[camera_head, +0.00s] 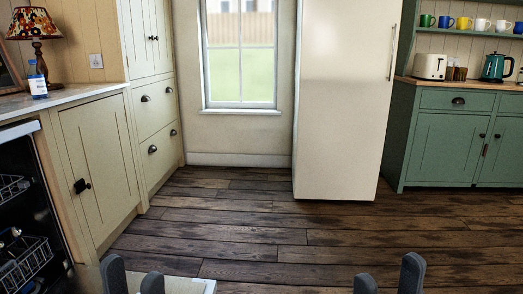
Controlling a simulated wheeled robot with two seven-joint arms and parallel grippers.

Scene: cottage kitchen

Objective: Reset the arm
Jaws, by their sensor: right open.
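My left gripper (132,281) shows at the bottom left edge, with two dark grey fingertips standing apart. I see nothing held between the parts of them that show. My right gripper (388,281) shows at the bottom right of centre, with its two fingertips apart and empty, above the wooden floor. Only the tips of both grippers are in view; the arms are below the frame.
An open dishwasher (25,215) with racks is at the left, beside cream cabinets (95,165). A pale flat surface (190,286) lies near my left gripper. A white fridge (345,100) and green cabinets (445,145) stand behind. The wooden floor (270,230) between is clear.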

